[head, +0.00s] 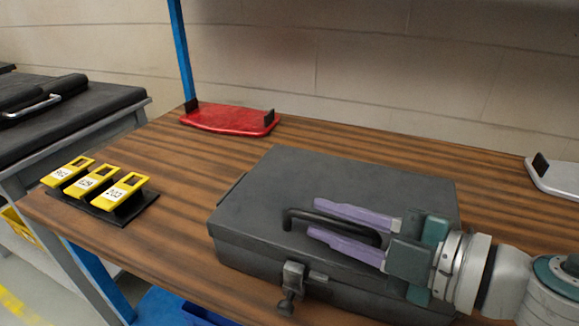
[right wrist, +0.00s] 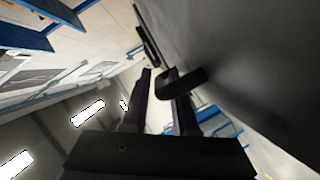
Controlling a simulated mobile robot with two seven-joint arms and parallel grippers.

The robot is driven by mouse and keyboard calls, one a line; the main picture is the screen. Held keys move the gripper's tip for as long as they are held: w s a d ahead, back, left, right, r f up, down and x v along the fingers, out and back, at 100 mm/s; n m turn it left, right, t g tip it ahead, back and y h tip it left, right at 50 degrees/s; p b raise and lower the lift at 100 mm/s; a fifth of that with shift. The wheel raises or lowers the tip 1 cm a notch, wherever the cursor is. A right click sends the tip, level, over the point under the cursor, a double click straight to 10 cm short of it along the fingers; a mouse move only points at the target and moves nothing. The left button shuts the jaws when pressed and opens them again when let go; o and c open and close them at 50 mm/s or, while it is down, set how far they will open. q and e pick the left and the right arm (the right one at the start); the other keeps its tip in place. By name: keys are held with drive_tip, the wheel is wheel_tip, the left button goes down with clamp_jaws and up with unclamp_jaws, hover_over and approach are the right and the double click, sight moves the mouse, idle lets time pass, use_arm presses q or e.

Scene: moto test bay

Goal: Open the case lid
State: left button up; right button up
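The dark grey case (head: 265,190) lies on the wooden table with its lid closed. A black handle (head: 300,214) stands up from the lid, and a latch (head: 291,280) shows on the front side. My right gripper (head: 313,217) reaches in from the right with its two purple fingers apart. In the head view the handle's bar passes between them. In the right wrist view the handle (right wrist: 182,83) overlaps one fingertip, and a gap shows between the fingers; I cannot tell whether they touch the bar. The lid (right wrist: 245,60) fills that view's right side. My left gripper is not in view.
A black rack with yellow tags (head: 93,186) stands at the table's left edge. A red tray (head: 228,120) lies at the back, and a light grey tray (head: 556,178) at the far right. A blue post (head: 182,50) rises behind.

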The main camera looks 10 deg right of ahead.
drive_tip(key=shift+c, duration=0.2)
clamp_jaws()
idle(1.1)
